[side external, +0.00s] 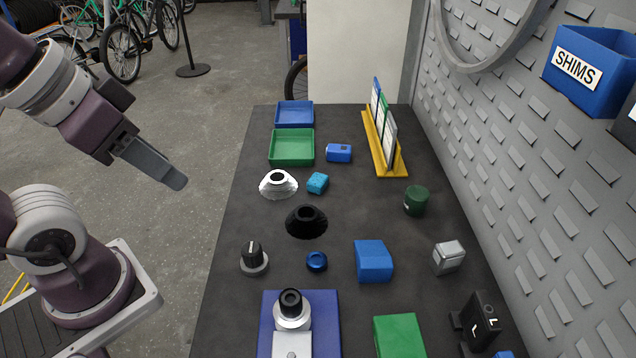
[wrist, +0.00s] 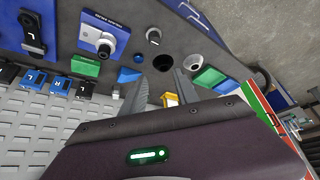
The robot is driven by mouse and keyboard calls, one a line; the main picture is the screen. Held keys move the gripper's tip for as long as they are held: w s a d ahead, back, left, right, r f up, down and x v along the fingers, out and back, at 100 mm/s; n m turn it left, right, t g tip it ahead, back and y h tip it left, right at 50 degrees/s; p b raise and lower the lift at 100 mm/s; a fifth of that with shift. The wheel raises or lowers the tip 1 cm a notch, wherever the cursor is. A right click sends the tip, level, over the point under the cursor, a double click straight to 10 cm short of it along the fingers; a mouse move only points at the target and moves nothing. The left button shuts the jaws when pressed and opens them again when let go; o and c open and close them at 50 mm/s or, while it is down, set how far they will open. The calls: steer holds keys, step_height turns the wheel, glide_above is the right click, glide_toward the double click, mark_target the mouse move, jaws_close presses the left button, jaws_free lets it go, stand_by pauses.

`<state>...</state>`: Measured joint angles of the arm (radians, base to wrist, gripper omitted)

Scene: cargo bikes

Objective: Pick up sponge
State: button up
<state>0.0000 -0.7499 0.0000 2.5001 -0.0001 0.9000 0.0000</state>
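A small light-blue block (side external: 317,183) with a rough-looking surface lies on the dark table, right of the white cone; it looks like the sponge. I cannot make it out in the wrist view. My gripper (side external: 176,181) is in the air left of the table, well apart from the block. In the side view its fingers overlap. In the wrist view my gripper (wrist: 159,75) shows two fingers apart with nothing between them.
A black cone (side external: 306,222) and white cone (side external: 278,185) stand near the block. A slatted wall (side external: 500,150) borders the table's right.

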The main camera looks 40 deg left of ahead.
steer(key=o, duration=0.8)
steer(key=shift+c, duration=0.2)
steer(key=w+n+g+h, duration=0.35)
steer(key=w+n, duration=0.25)
steer(key=w, duration=0.6)
steer(key=n+g+h, duration=0.1)
steer(key=n+h, duration=0.5)
steer(key=n, duration=0.4)
glide_toward(313, 177)
steer(key=s+d+r, duration=0.6)
steer(key=w+a+f+n+t+h, duration=0.1)
steer(key=a+f+n, duration=0.1)
steer(key=f, duration=0.1)
steer(key=w+a+f+n+t+h, duration=0.1)
steer(key=a+f, duration=0.1)
steer(key=f, duration=0.1)
steer(key=w+a+f+n+t+h, duration=0.1)
steer(key=a+f+n, duration=0.1)
steer(key=f, duration=0.1)
steer(key=shift+w+f+n+h, duration=0.25)
steer(key=shift+w+f+n, duration=0.05)
steer(key=shift+w, duration=0.1)
steer(key=x, duration=0.7)
steer(key=shift+w, duration=0.4)
